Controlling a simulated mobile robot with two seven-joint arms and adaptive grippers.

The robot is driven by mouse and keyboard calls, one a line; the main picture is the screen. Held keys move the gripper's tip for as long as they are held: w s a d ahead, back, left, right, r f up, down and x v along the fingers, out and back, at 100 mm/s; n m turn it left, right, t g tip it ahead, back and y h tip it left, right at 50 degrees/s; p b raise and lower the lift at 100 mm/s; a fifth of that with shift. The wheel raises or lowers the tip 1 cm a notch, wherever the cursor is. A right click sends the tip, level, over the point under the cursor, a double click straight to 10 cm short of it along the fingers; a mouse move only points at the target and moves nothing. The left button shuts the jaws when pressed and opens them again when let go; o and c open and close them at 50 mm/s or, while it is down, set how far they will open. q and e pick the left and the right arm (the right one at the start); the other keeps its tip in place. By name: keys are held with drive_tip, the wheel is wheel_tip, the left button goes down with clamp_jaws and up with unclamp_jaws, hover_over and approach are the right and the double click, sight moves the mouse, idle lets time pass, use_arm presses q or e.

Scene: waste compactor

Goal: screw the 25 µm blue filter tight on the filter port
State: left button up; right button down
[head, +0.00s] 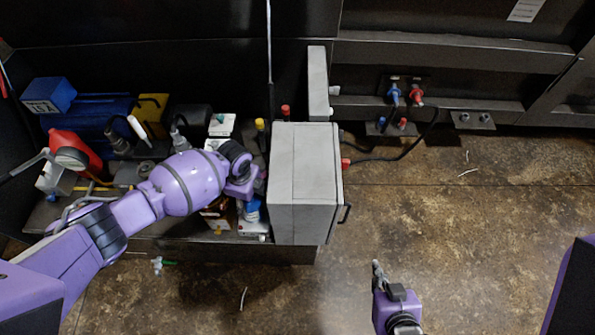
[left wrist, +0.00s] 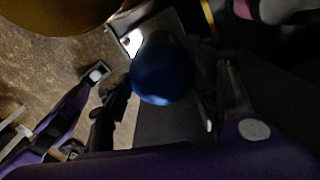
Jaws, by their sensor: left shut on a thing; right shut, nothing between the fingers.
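The blue filter shows in the left wrist view as a round dark blue body (left wrist: 162,70) between the fingers of my left gripper (left wrist: 170,98). In the head view a small blue-and-white part, likely this filter (head: 252,208), shows just below my left gripper (head: 250,194), beside the grey box. My left gripper is shut on the filter. The filter port is hidden, and I cannot tell how the filter sits on it. My right gripper (head: 378,270) is shut and empty over the open floor at the lower middle of the head view.
A tall grey box (head: 302,185) with a black handle stands immediately right of my left gripper. A red gauge unit (head: 78,150), a blue machine (head: 95,115) and hoses crowd the left. Blue and red connectors (head: 405,95) are on the back wall.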

use_arm(q)
drive_tip(key=m+b, duration=0.1)
drive_tip(key=m, duration=0.2)
drive_tip(key=shift+f, duration=0.1)
drive_tip(key=shift+w+m, duration=0.1)
drive_tip(key=shift+m, duration=0.5)
use_arm(e)
drive_tip(key=shift+s+f, duration=0.9)
drive_tip(key=shift+f, duration=0.25)
use_arm(q)
drive_tip(key=m+b, duration=0.1)
drive_tip(key=m, duration=0.2)
drive_tip(key=shift+w+m, duration=0.1)
drive_tip(key=shift+m, duration=0.3)
drive_tip(key=shift+m+b, duration=0.4)
drive_tip(key=shift+m, duration=0.3)
use_arm(e)
drive_tip(key=shift+s+f+g, duration=0.25)
drive_tip(key=shift+s+f, duration=0.25)
drive_tip(key=shift+f, duration=0.2)
drive_tip(key=shift+s+f+g, duration=0.25)
drive_tip(key=shift+s+f, duration=0.25)
drive_tip(key=shift+f, duration=0.15)
use_arm(q)
drive_tip(key=shift+r, duration=0.2)
drive_tip(key=shift+w, duration=0.1)
use_arm(e)
drive_tip(key=shift+f, duration=0.1)
